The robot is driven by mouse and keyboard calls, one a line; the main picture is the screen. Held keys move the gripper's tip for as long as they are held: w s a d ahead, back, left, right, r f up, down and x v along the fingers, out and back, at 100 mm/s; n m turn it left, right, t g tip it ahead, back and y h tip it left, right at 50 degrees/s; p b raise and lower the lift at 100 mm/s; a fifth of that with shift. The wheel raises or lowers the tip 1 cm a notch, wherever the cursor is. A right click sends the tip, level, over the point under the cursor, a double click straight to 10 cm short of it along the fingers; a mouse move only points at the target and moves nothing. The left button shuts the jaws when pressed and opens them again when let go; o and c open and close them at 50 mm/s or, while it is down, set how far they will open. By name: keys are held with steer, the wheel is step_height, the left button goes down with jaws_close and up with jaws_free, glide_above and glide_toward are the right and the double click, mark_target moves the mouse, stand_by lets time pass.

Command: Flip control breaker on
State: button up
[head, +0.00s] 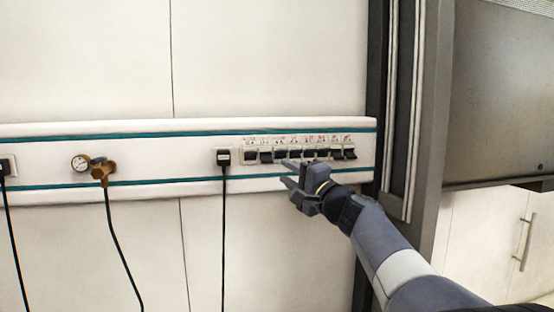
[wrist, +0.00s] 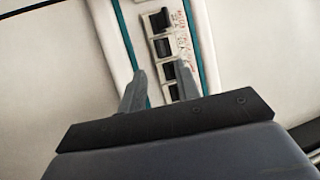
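A row of several breakers (head: 300,153) with black levers is set in the white wall rail, with small labels above them. I cannot read the labels, so I cannot tell which one is the control breaker. My gripper (head: 285,171) is in front of the row, around its middle and slightly below it. Its two fingers are apart with nothing between them. In the wrist view, my gripper (wrist: 161,69) has its fingertips either side of the row, with a breaker lever (wrist: 169,70) showing between them. I cannot tell whether the fingers touch it. My fingers partly hide the nearest breakers.
The white rail (head: 190,150) with teal stripes runs along the wall. A black plug (head: 223,157) with a hanging cable sits left of the breakers. A brass gauge fitting (head: 100,167) with a hose is further left. A dark grey frame (head: 375,80) stands at the right.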

mark_target(270, 162)
steer(key=p+x, duration=0.1)
steer(key=x, duration=0.3)
steer(key=shift+w+a+r+p, duration=0.1)
steer(key=shift+w+a+p, duration=0.05)
steer(key=shift+p, duration=0.25)
steer(key=shift+w+a, duration=0.45)
steer(key=shift+w, duration=0.15)
